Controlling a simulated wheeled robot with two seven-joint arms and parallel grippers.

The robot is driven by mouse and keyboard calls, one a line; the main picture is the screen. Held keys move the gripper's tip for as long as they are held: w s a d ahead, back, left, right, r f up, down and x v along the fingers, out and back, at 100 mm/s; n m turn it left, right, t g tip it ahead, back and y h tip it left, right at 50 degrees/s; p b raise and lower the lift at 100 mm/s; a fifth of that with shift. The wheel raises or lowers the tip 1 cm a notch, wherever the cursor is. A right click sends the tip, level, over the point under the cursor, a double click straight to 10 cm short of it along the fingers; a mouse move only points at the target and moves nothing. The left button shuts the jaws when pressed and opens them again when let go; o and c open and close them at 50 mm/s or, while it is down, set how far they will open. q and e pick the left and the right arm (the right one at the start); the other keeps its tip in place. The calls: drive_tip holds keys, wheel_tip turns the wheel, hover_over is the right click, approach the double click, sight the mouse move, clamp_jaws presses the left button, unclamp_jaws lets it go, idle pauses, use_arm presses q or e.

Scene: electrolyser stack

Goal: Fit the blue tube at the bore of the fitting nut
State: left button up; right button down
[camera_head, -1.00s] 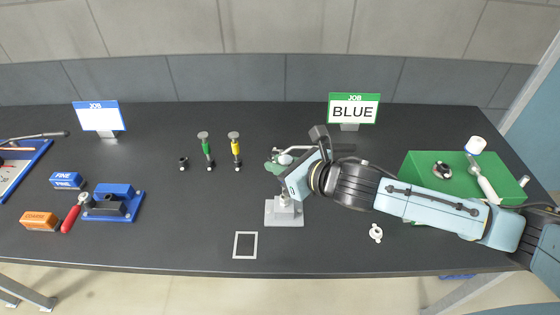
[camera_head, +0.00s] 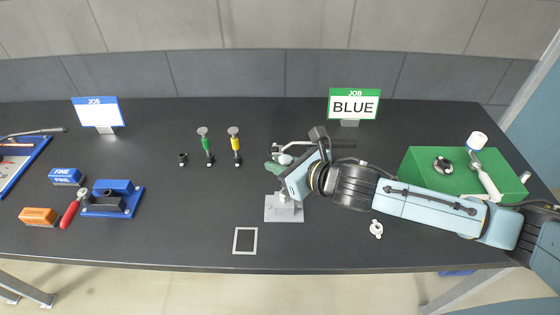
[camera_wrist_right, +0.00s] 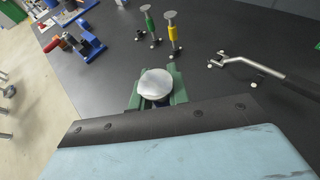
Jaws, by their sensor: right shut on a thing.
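My right gripper (camera_head: 280,166) has green fingers and is shut above the grey stand (camera_head: 284,211) at mid-table. In the right wrist view its fingers (camera_wrist_right: 158,92) close around a piece with a pale round cap (camera_wrist_right: 155,83). A little dark blue shows under the cap, so I take it for the blue tube; its body and lower end are hidden. The upper part of the stand lies just below the gripper. I cannot make out the nut's bore or whether the tube touches it. My left gripper is not in view.
Green (camera_head: 207,144) and yellow (camera_head: 235,145) capped tubes stand left of the gripper. A BLUE job sign (camera_head: 353,105) is behind it. A white-outlined square (camera_head: 245,250) lies in front, with bare table around.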

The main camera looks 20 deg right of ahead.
drive_tip(key=shift+f, duration=0.7)
drive_tip(key=c, duration=1.3)
unclamp_jaws()
drive_tip(key=shift+o, duration=0.2)
drive_tip(key=b+v, duration=0.1)
drive_tip(key=v, duration=1.2)
drive_tip(key=shift+s, duration=0.25)
drive_tip(key=shift+d, duration=0.1)
